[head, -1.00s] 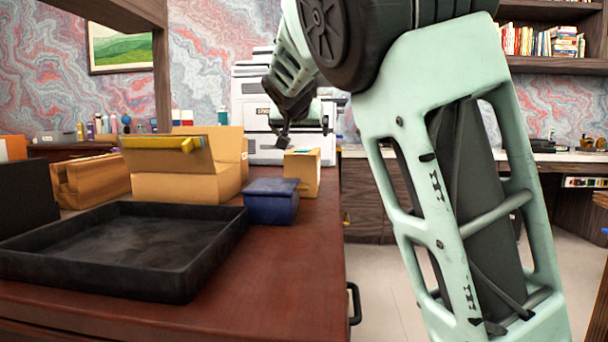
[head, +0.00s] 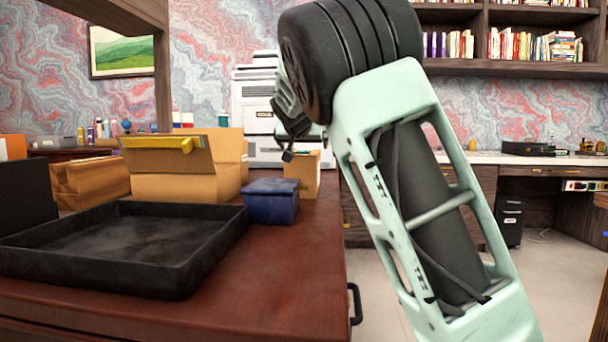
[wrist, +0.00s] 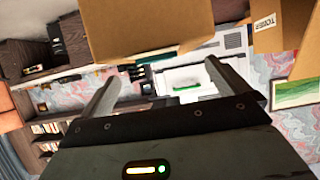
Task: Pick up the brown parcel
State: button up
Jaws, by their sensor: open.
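The brown parcel (head: 303,174) is a small upright tan box on the red-brown desk, just behind the blue box. My gripper (head: 288,155) is beside its upper left edge in the head view, partly hidden by my arm. In the wrist view, a plain brown box face that looks like the parcel (wrist: 150,28) fills the top middle. It lies beyond my two spread fingertips (wrist: 160,76), with nothing between them. I cannot tell whether the fingers touch it.
A blue box (head: 270,202) stands right in front of the parcel. A black tray (head: 215,252) fills the near desk. A larger open cardboard box (head: 190,188) stands to the left and a paper-brown package (head: 92,182) farther left. A white printer (head: 255,100) is behind.

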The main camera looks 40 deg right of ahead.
jog(key=shift+a+f+b+x, duration=0.15)
jog(key=shift+b+x, duration=0.1)
jog(key=shift+x, duration=0.9)
jog(key=shift+a+f+b+x, duration=0.1)
jog(key=shift+b+x, duration=0.15)
jog(key=shift+x, duration=0.9)
